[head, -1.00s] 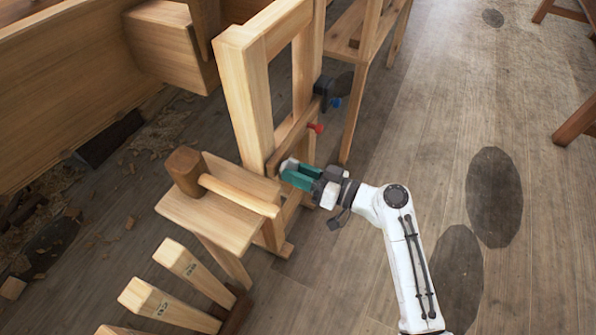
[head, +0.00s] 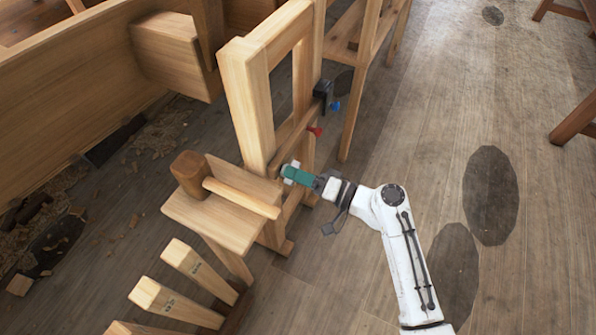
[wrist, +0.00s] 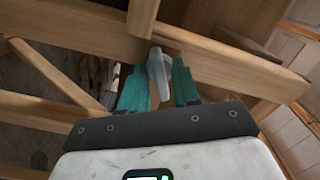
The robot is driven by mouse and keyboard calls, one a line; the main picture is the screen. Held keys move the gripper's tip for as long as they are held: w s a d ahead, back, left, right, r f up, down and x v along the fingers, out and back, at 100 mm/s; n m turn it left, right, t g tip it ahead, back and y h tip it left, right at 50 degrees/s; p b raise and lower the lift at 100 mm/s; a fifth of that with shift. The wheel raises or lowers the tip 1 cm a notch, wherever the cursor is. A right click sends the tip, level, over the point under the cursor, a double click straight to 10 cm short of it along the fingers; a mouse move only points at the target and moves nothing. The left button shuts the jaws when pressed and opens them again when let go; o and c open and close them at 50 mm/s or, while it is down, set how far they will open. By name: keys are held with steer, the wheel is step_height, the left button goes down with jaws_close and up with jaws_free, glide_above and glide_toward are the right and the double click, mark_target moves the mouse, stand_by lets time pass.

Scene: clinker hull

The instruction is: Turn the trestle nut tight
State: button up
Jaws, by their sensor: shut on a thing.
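The trestle (head: 252,105) is a pale wooden frame left of centre in the head view. The trestle nut (wrist: 158,68) is a grey winged piece against a wooden rail in the wrist view. My gripper (wrist: 160,82) has teal fingers on both sides of the nut and is shut on it. In the head view my gripper (head: 289,172) reaches the right face of the trestle from the right. There the fingers mostly hide the nut, and how tight it sits cannot be seen.
A mallet (head: 190,172) lies on a wooden bench top (head: 215,222) left of my gripper. Wooden pieces (head: 185,255) stand at front left. The floor to the right is open.

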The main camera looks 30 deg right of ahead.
steer(key=shift+m, duration=0.6)
steer(key=shift+p, duration=0.3)
steer(key=o, duration=0.7)
steer(key=v, duration=1.1)
steer(key=shift+p, duration=0.3)
steer(key=shift+w, duration=0.1)
